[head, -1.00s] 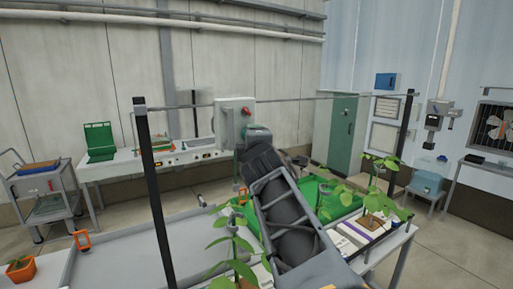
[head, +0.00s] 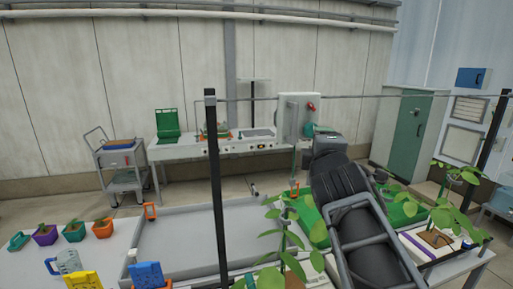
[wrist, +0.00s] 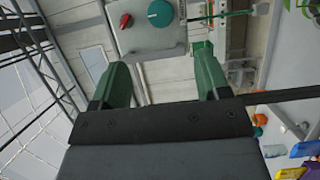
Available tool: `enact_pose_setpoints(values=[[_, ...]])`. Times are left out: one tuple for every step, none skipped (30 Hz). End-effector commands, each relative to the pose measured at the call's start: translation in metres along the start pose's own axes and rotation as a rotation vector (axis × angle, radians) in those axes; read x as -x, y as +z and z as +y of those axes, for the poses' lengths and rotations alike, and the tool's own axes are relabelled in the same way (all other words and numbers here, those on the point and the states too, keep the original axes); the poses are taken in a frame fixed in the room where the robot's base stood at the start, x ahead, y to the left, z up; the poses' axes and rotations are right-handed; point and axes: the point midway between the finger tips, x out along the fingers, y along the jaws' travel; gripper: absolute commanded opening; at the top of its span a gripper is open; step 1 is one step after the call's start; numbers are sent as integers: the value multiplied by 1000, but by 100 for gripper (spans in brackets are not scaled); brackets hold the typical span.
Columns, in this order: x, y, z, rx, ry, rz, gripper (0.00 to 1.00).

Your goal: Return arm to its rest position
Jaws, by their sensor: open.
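My arm reaches up and away from the lower right of the head view, over the bench with plants. My gripper (wrist: 160,85) shows in the wrist view with its two green fingers spread apart and nothing between them. Beyond the fingers in the wrist view is a grey control box (wrist: 147,25) with a red knob and a teal dial. The same box (head: 298,115) stands behind the arm in the head view. I cannot tell the exact gap between gripper and box.
A black post (head: 214,190) and a thin overhead rail stand close to the arm. Leafy plants (head: 455,205) and a green tray (head: 312,222) lie around it. A grey tray (head: 185,245) at centre left is empty. Small coloured pots (head: 75,232) stand at far left.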

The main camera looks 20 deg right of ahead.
Motion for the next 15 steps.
enact_pose_setpoints(values=[[0, 0, 0, 0, 0, 0, 69], [0, 0, 0, 0, 0, 0, 69], [0, 0, 0, -6, 0, 0, 69], [0, 0, 0, -16, 0, 0, 69], [0, 1, -1, -33, -5, -3, 69], [0, 2, -3, -72, -17, -10, 69], [0, 3, -7, -119, -38, -21, 69], [0, 5, -14, -179, -66, -35, 69], [0, 8, -29, -279, -120, -64, 69], [1, 10, -45, -370, -174, -93, 69], [2, 11, -64, -470, -236, -126, 69], [7, 8, -92, -602, -326, -172, 69], [11, 4, -113, -698, -394, -209, 69], [17, -3, -133, -778, -461, -240, 69], [25, -11, -158, -875, -547, -286, 69]])
